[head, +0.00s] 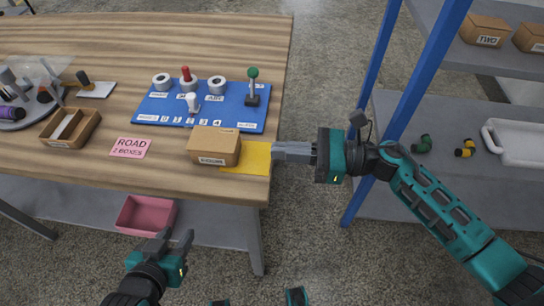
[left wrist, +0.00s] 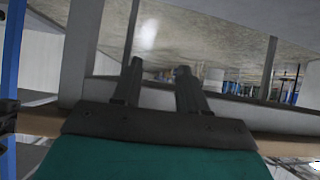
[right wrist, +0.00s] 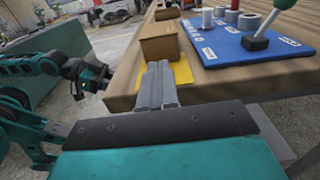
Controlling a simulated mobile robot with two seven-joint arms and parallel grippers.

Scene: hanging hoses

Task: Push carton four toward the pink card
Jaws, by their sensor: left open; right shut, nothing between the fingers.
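A brown carton (head: 213,145) with a white label, too small to read surely, sits near the table's front right edge, partly on a yellow card (head: 250,160). The pink card (head: 131,147), marked ROAD 2 BOXES, lies on the table to the carton's left, apart from it. My right gripper (head: 274,152) is shut and empty at the table's right edge, right of the carton, with a gap between them. The carton (right wrist: 160,48) is ahead of its fingers in the right wrist view. My left gripper (head: 177,238) is open and empty, in front of the table and low.
A blue board (head: 205,107) with rings, pegs and a green-knobbed lever lies behind the carton. A small wooden tray (head: 70,128) is left of the pink card. A pink bin (head: 146,215) is below the tabletop. A blue-posted shelf with cartons (head: 484,30) stands right.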

